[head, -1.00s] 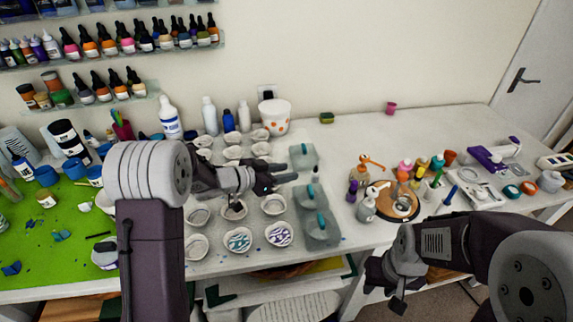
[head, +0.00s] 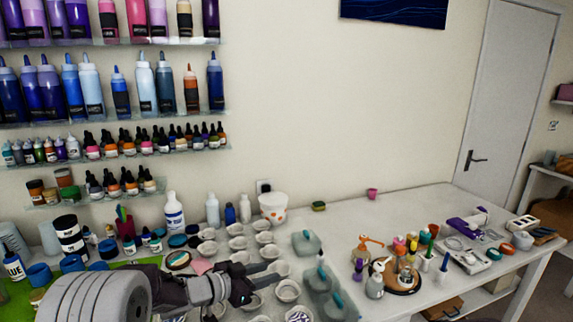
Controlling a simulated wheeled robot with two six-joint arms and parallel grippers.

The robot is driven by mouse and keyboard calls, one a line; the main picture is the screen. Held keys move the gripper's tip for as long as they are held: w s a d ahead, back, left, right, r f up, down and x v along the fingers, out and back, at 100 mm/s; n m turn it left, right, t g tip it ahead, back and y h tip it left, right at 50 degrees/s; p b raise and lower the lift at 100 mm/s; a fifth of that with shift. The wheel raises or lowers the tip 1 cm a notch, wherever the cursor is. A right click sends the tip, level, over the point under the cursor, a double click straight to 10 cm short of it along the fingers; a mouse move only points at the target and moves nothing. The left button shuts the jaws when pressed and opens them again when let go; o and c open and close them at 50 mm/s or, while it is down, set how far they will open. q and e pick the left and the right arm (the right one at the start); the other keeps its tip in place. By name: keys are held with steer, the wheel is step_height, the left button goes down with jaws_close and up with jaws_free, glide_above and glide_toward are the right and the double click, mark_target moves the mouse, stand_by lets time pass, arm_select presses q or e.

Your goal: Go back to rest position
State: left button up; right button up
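My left gripper (head: 272,273) reaches in from the lower left, over the rows of small white cups (head: 236,243) on the white table (head: 345,210). Its two fingers point right and show a gap between them, with nothing seen held. The cups beneath it are partly hidden by the gripper and forearm. My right arm and gripper are not in view.
Clear teal-tinted boxes (head: 306,243) stand just right of the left gripper. A round wooden board (head: 405,283) with bottles stands further right. White bottles (head: 174,211) and a spotted pot (head: 273,207) line the wall.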

arm_select(q)
steer(key=s+a+n+t+y, duration=0.1)
steer(key=s+a+n+y, duration=0.3)
steer(key=a+n+y, duration=0.3)
steer(key=s+a+f+n+g+y, duration=0.1)
steer(key=s+f, duration=0.2)
steer(key=s, duration=0.1)
steer(key=s+a+f+n+g+y, duration=0.1)
steer(key=s+a+f+g, duration=0.1)
steer(key=s, duration=0.2)
steer(key=s+a+f+n+g+y+p, duration=0.1)
steer(key=s+f+g, duration=0.1)
steer(key=s+f, duration=0.1)
steer(key=shift+s+a+f, duration=0.35)
steer(key=shift+s+a, duration=0.05)
steer(key=shift+s, duration=0.15)
steer(key=s+f+g, duration=0.3)
steer(key=s+g, duration=0.1)
steer(key=s, duration=0.6)
steer(key=shift+d+f+g, duration=0.25)
steer(key=shift+g, duration=0.05)
